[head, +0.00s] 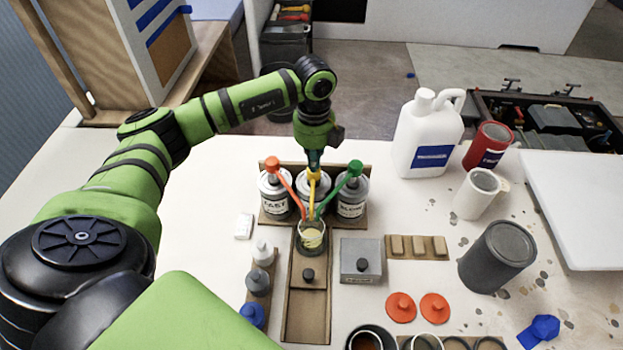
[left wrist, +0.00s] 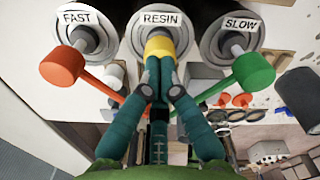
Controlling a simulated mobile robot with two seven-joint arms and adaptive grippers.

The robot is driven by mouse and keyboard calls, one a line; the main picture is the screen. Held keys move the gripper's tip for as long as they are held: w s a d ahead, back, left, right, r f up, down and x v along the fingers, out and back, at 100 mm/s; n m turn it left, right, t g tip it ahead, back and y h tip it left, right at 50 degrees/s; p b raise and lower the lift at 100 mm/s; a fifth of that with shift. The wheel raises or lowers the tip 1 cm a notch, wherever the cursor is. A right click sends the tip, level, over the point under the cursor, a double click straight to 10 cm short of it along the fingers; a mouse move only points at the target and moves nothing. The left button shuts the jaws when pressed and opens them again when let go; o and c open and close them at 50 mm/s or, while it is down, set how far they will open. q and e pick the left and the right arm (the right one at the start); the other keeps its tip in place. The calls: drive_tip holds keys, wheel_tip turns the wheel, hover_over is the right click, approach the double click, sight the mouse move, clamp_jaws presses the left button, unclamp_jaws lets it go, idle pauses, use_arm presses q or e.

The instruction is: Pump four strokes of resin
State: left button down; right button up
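The resin can (left wrist: 195,45) stands between the FAST can (head: 275,205) and the SLOW can (head: 352,208). Its yellow pump head (head: 313,174) has a spout reaching down toward a clear cup (head: 311,238). The cup holds some pale yellow liquid. An orange pump head (left wrist: 62,66) and a green one (left wrist: 253,71) sit on the side cans. My left gripper (left wrist: 159,68) is above the resin can with its fingers together, the tips at the yellow pump head and apparently touching its top. The fingers do not straddle it. My right gripper is out of view.
The cup stands on a brown wooden stand (head: 306,310). Small bottles (head: 258,283) stand left of it and a grey block (head: 361,262) right. A white jug (head: 428,135), red can (head: 487,147) and dark grey cylinder (head: 496,257) occupy the right side.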

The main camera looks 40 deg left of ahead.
use_arm(q)
drive_tip(key=shift+s+f, duration=0.1)
drive_tip(key=shift+f, duration=0.05)
drive_tip(key=shift+r+p, duration=1.7)
drive_tip(key=shift+r, duration=0.6)
drive_tip(key=shift+r+p, duration=1.1)
drive_tip(key=shift+r, duration=0.45)
drive_tip(key=shift+f, duration=0.1)
